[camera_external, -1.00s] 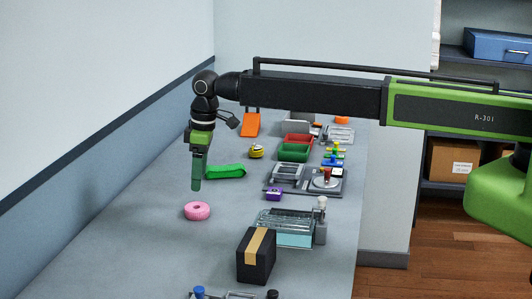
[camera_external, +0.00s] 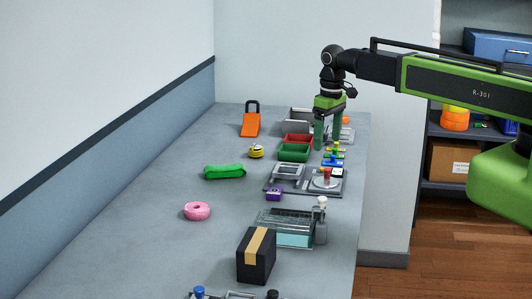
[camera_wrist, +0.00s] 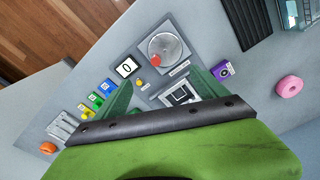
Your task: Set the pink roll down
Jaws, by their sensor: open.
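The pink roll (camera_external: 197,211) lies flat on the grey table (camera_external: 150,230), left of the black box. It also shows at the right edge of the wrist view (camera_wrist: 289,87), well away from my fingers. My gripper (camera_external: 328,146) is open and empty, with its green fingers pointing down near the back right of the table, far from the roll. In the wrist view its two fingers (camera_wrist: 163,92) stand apart, with a panel beyond them.
A black box (camera_external: 256,256) and a clear teal-based case (camera_external: 286,229) stand right of the roll. A green bundle (camera_external: 225,171) lies behind it. Red and green trays (camera_external: 293,153) and a grey panel (camera_external: 335,184) are near my gripper. The table's left front is clear.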

